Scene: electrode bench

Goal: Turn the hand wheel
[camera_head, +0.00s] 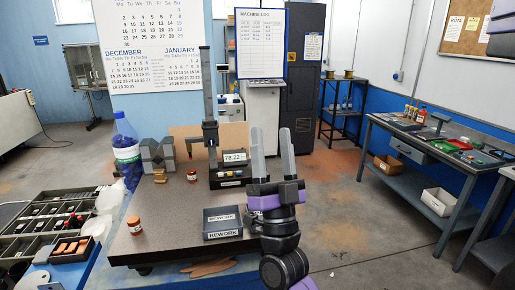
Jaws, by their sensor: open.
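My gripper (271,135) points upward in front of the right edge of the grey surface plate (160,245), its two grey fingers apart with nothing between them. A height gauge (209,105) stands upright on the plate, to the left of the gripper. Its column rises from a dark base with a display (233,156) reading about 78.22. I cannot make out a hand wheel clearly; the right side of the gauge base is close to or partly behind my gripper.
A dark bin marked REWORK (222,234) sits on the plate left of my wrist. A parts tray (45,225) is at far left.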

